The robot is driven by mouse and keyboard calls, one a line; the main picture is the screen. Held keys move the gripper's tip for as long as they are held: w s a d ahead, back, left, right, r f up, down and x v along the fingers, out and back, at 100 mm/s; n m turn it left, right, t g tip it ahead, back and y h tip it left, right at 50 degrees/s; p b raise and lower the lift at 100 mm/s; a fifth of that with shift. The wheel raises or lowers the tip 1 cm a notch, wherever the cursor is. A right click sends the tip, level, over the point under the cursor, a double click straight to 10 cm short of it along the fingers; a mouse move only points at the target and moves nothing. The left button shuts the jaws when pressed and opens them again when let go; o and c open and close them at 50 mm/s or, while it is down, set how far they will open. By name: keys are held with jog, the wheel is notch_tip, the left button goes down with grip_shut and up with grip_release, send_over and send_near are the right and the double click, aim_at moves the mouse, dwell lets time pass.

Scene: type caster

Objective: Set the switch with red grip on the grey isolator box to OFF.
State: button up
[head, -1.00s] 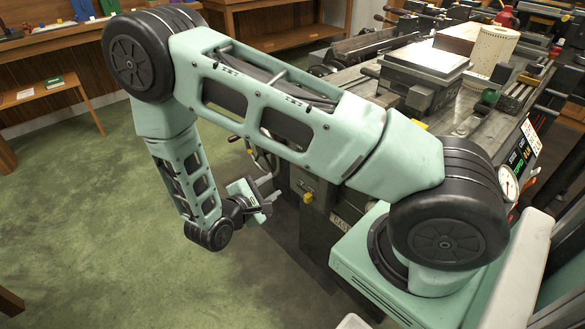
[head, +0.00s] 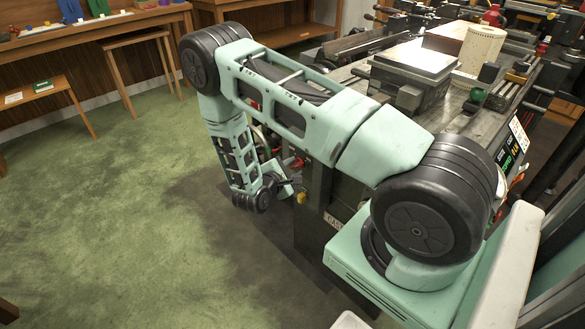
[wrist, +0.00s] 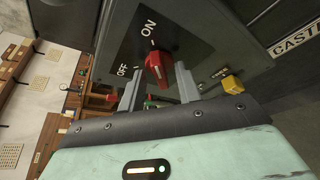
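In the wrist view the grey isolator box (wrist: 205,30) fills the upper middle, with white ON and OFF marks on a dark plate. The switch's red grip (wrist: 157,66) sits beside these marks; its end lies nearer the ON mark than the box's lower edge. My gripper (wrist: 158,88) is open, its two fingers apart on either side of the red grip. I cannot tell whether either finger touches it. In the head view my gripper (head: 287,187) is small beside the machine, and the switch is too small to make out clearly.
A yellow knob (wrist: 232,84) projects from the box just right of my fingers; it also shows in the head view (head: 301,197). Another red part (wrist: 97,99) is left of my fingers. The green floor (head: 130,230) left of the machine is clear.

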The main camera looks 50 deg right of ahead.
jog(key=shift+c, duration=0.3)
grip_shut()
jog(key=shift+w+r+n+g+y+p, duration=0.15)
jog(key=shift+n+g+p, duration=0.15)
jog(key=shift+n, duration=0.3)
jog(key=shift+w+n+g+y+p, duration=0.15)
jog(key=shift+n+g, duration=0.25)
jog(key=shift+n, duration=0.2)
jog(key=shift+n+g+p, duration=0.35)
jog(key=shift+n+g, duration=0.65)
jog(key=shift+n, duration=0.2)
jog(key=n+g, duration=0.1)
jog(key=n, duration=0.1)
jog(key=n+g+b, duration=0.1)
jog(key=n+g, duration=0.1)
jog(key=n, duration=0.1)
jog(key=w+n+g, duration=0.1)
jog(key=n, duration=0.1)
jog(key=shift+f+g, duration=0.2)
jog(key=shift+g, duration=0.2)
jog(key=shift+n, duration=0.3)
